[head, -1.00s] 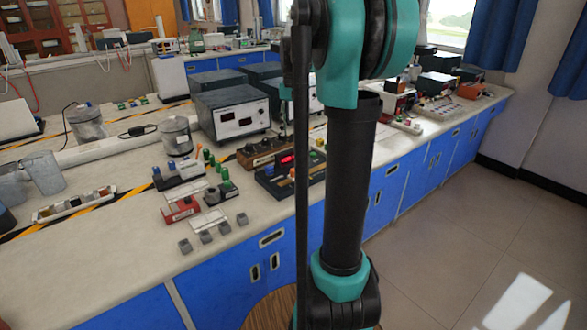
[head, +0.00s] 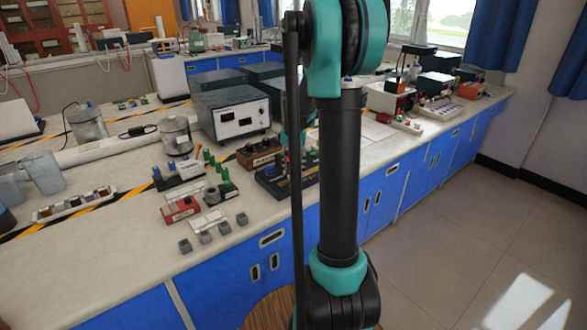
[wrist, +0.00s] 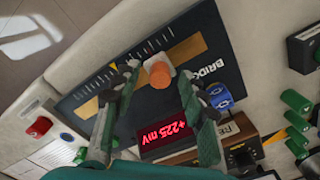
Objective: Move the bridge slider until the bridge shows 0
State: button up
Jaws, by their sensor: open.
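The bridge (wrist: 88,96) is a dark board with a "BRIDGE" label, tilted in the wrist view. Its lit red display (wrist: 168,135) reads +225 mV. The slider's orange knob (wrist: 159,73) stands on a pale carriage over a brown strip, beside white scale marks with a yellow pointer mark. My gripper (wrist: 160,76) is open, with one finger on each side of the knob. I cannot tell whether either finger touches it. In the head view the bridge (head: 270,186) sits near the bench's front edge, partly hidden by my arm.
A brown resistance box (wrist: 240,148) and green terminals (wrist: 297,102) lie beyond. A red button (wrist: 39,127) is at left. A grey meter (head: 232,112) stands behind the bridge on the bench.

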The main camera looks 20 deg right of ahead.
grip_shut()
dwell(0.3)
jog(key=d, duration=0.1)
jog(key=w+d, duration=0.1)
jog(key=d, duration=0.1)
jog(key=shift+w+d, duration=0.15)
jog(key=shift+d, duration=0.1)
grip_release()
notch_tip(320, 180, up, 12)
dwell(0.7)
jog(key=shift+a, duration=0.1)
